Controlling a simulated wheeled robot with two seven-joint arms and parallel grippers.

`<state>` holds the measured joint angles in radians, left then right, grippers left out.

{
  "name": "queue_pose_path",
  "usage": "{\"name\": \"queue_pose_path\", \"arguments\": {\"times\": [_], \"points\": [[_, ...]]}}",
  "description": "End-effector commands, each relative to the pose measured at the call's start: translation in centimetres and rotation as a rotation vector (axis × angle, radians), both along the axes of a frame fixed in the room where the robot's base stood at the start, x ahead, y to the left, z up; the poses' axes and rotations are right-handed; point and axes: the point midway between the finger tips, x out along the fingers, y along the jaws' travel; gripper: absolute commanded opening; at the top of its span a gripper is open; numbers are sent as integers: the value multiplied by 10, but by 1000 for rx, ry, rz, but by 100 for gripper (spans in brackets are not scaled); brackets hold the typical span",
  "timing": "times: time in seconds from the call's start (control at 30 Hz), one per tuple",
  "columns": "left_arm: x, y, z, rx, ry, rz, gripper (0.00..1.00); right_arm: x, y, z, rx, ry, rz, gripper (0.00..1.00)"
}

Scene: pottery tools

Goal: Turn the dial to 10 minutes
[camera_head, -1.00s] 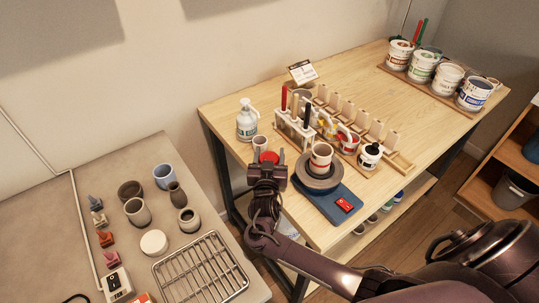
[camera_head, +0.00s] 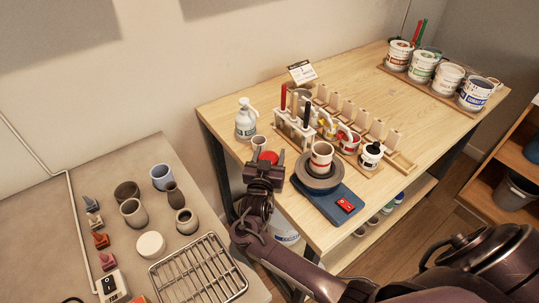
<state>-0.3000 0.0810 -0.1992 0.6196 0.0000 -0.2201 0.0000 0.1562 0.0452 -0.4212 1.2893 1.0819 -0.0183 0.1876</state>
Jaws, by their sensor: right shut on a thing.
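A round red dial (camera_head: 270,157) sits at the front left edge of the wooden table, just in front of a small pale cup. My right gripper (camera_head: 267,159) reaches it from the front, with a finger on either side, and is shut on it. The gripper hides the lower part of the dial, and no minute marks or pointer can be read. My left gripper is not in view.
A pottery wheel (camera_head: 337,204) with a cup (camera_head: 321,157) on it stands close right of the gripper. A tool holder (camera_head: 294,130) and a white spray bottle (camera_head: 246,120) stand behind. A grey table (camera_head: 95,165) with pots and a wire rack (camera_head: 198,268) is at left.

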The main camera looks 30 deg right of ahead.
Motion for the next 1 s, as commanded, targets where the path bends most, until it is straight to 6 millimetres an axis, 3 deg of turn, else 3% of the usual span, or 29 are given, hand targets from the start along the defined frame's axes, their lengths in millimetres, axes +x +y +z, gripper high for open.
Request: {"name": "queue_pose_path", "arguments": {"times": [0.7,0.73,0.9,1.0], "points": [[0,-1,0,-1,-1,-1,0,0,0,1,0,-2,0,33],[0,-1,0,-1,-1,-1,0,0,0,1,0,-2,0,57],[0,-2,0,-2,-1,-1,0,0,0,1,0,-1,0,77],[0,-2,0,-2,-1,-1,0,0,0,0,0,-1,0,77]]}}
